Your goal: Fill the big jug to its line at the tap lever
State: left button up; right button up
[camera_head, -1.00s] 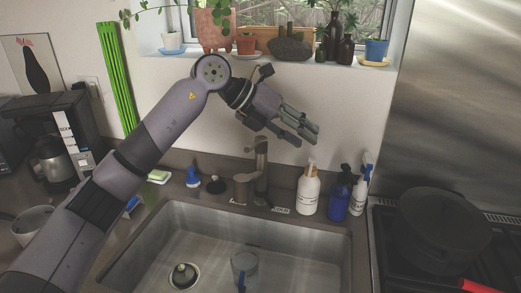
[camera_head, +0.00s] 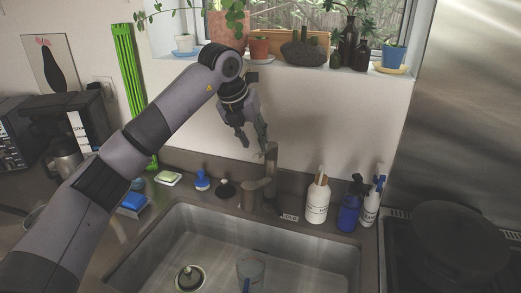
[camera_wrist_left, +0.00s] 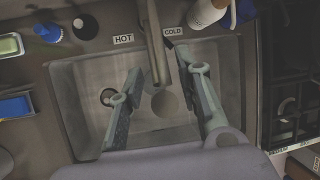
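A clear container (camera_head: 251,270), which may be the big jug, stands in the sink, cut off by the bottom edge of the head view. A blue mark shows at its lower left; its water level cannot be told. The grey-brown tap (camera_head: 270,175) rises behind the sink and also shows in the left wrist view (camera_wrist_left: 156,45). My right gripper is not in view.
The sink (camera_head: 318,245) has a drain (camera_head: 190,277) at left. HOT and COLD labels (camera_wrist_left: 123,39) flank the tap. A white bottle (camera_head: 317,200) and blue bottle (camera_head: 350,207) stand right of it. Potted plants line the sill above. A stove with a dark pot (camera_head: 455,250) is at right.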

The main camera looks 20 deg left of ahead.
aim_at(260, 154)
pick_arm(q)
jog(key=p+x, duration=0.1)
jog(key=x, duration=0.5)
jog(key=shift+w+d+f+p, duration=0.1)
jog(key=shift+w+f+p, duration=0.05)
jog(key=shift+f+p, duration=0.25)
jog(key=shift+c, duration=0.6)
grip_shut()
jog(key=shift+r, duration=0.15)
